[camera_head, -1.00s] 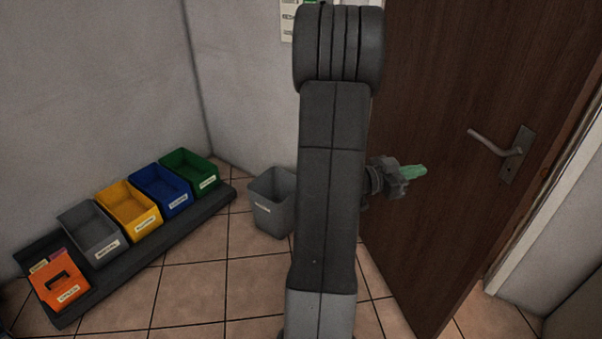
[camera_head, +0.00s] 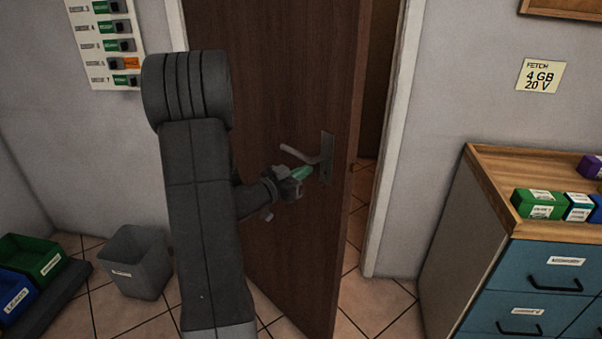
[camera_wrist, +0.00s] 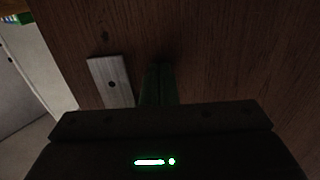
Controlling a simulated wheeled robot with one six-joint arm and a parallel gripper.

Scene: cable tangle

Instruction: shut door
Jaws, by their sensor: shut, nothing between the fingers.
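The brown wooden door (camera_head: 270,110) stands partly open, with a gap between its right edge and the white frame. A silver lever handle (camera_head: 300,154) sits on a metal plate (camera_head: 327,160) near that edge. My gripper (camera_head: 303,173) is shut, its green fingertips just below the handle, close to the door face. In the wrist view, the fingers (camera_wrist: 158,84) are dark and point at the door's wood (camera_wrist: 215,50), beside the metal plate (camera_wrist: 111,82). I cannot tell whether they touch the door.
The white door frame (camera_head: 393,150) stands to the right of the gap. A drawer cabinet (camera_head: 480,235) with small boxes on top stands further right. A grey bin (camera_head: 137,262) and coloured bins (camera_head: 32,258) are on the tiled floor at left. A labelled board (camera_head: 108,45) hangs on the wall.

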